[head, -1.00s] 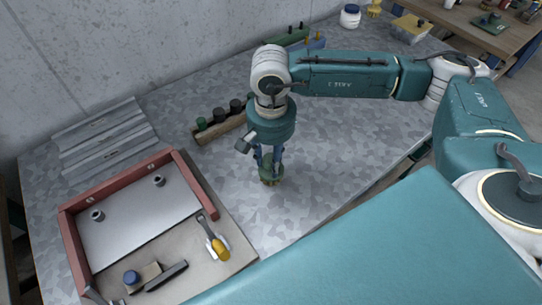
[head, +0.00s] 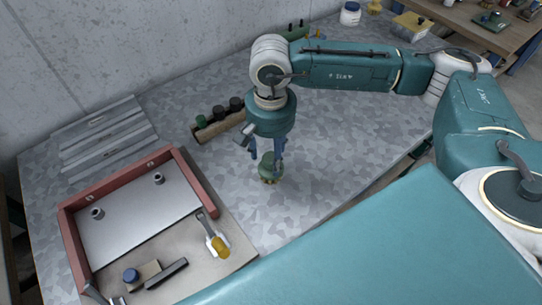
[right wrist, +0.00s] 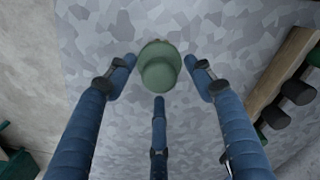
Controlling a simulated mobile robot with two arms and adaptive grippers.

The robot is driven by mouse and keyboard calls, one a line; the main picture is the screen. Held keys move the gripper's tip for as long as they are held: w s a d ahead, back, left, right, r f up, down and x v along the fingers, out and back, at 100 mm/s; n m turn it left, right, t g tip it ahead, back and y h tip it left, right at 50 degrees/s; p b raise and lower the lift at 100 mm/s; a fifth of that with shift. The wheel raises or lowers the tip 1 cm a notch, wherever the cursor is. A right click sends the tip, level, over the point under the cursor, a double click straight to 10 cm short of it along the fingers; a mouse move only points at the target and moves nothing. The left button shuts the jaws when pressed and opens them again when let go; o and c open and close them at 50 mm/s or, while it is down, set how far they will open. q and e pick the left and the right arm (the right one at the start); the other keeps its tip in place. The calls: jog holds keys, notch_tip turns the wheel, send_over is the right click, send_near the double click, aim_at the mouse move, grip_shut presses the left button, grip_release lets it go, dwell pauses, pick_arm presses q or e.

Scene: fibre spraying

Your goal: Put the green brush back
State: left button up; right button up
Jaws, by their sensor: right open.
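The green brush (head: 268,172) stands upright on the grey patterned bench top in the head view, right of the tool rack. In the right wrist view, its round green top (right wrist: 160,67) faces the camera. My right gripper (head: 266,157) is over the brush, pointing down, with its blue fingers spread apart. In the right wrist view, the fingers of the right gripper (right wrist: 160,75) are around the brush, with visible gaps to its sides. My left gripper is out of view.
A wooden rack (head: 222,133) with dark and green handles lies left of the gripper. A red-framed tray (head: 66,232) is at the lower left, with a yellow-ended tool (head: 218,247) near its right side. Bench right of the brush is clear.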

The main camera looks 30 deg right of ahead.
notch_tip(320, 180, up, 11)
jog(key=b, duration=0.2)
jog(key=shift+f, duration=0.15)
jog(key=shift+s+d, duration=0.1)
jog(key=shift+d, duration=0.05)
